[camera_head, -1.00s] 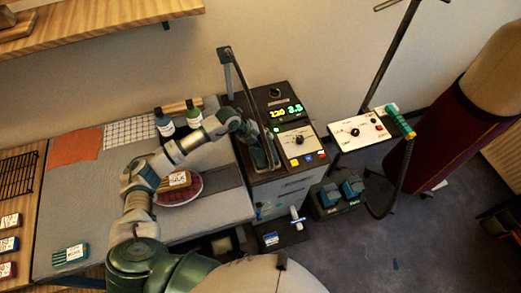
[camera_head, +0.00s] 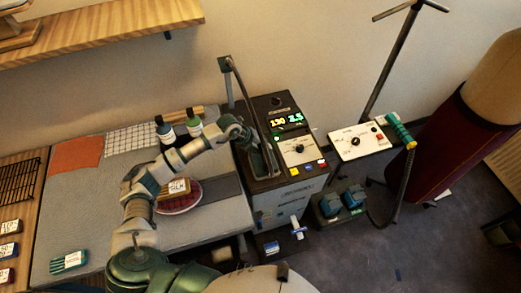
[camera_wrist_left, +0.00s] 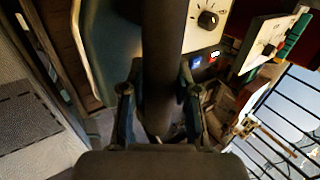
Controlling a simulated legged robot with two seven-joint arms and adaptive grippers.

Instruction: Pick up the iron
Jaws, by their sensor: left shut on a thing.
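The iron (camera_head: 259,166) is a dark shape on top of the control station, at the end of my left arm in the head view, largely hidden by my gripper and a slanting dark rod. My left gripper (camera_head: 254,147) is at the iron. In the left wrist view my left gripper's fingers (camera_wrist_left: 160,112) are shut around a thick dark round bar (camera_wrist_left: 162,60), which looks like the iron's handle. A teal body with a pale rim (camera_wrist_left: 112,42) lies behind it. I cannot tell whether the iron is lifted clear of its rest. My right gripper is not in view.
The control station (camera_head: 290,165) has a lit display and buttons. A white panel (camera_head: 358,141) with a green-handled hose (camera_head: 400,130) stands to its right.

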